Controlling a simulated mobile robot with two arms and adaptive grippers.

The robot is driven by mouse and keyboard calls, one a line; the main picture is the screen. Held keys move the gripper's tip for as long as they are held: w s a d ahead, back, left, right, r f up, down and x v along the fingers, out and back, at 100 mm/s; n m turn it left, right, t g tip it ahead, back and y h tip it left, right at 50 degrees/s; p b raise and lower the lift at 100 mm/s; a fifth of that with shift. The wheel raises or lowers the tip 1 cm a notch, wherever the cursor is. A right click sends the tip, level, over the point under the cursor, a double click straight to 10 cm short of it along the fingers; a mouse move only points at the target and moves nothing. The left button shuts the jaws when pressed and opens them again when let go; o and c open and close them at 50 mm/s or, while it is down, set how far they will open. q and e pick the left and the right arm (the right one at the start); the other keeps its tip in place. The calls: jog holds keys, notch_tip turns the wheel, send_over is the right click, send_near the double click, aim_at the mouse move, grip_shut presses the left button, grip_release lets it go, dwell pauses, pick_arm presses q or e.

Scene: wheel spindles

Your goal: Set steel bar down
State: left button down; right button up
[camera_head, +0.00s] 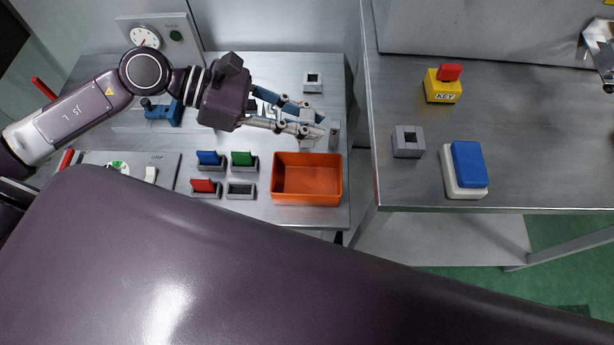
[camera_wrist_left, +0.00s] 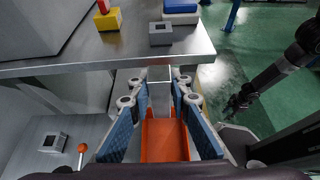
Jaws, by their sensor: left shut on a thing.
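The steel bar (camera_head: 335,131) is a short grey piece that stands roughly upright at the fingertips of my left gripper (camera_head: 320,131). It also shows in the left wrist view (camera_wrist_left: 160,74), between the fingertips. The left gripper is shut on it, above the right part of the left table, just behind the orange bin. A grey block with a square hole (camera_head: 313,82) stands behind the gripper. A second such block (camera_head: 408,142) stands on the right table. In the left wrist view a dark arm ends in a gripper (camera_wrist_left: 238,100), too small to read its fingers.
The orange bin (camera_head: 307,202) looks empty. Blue, green and red pieces (camera_head: 243,158) stand in holders left of it. The right table (camera_head: 520,120) carries a yellow key box (camera_head: 443,87) and a blue-and-white block (camera_head: 466,168). A gap separates the tables.

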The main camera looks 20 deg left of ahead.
pick_arm(q)
notch_tip(320, 180, down, 19)
jog(key=shift+f+p, duration=0.1)
jog(key=shift+p, duration=0.45)
jog(key=shift+f, duration=0.15)
jog(key=c, duration=1.8)
grip_release()
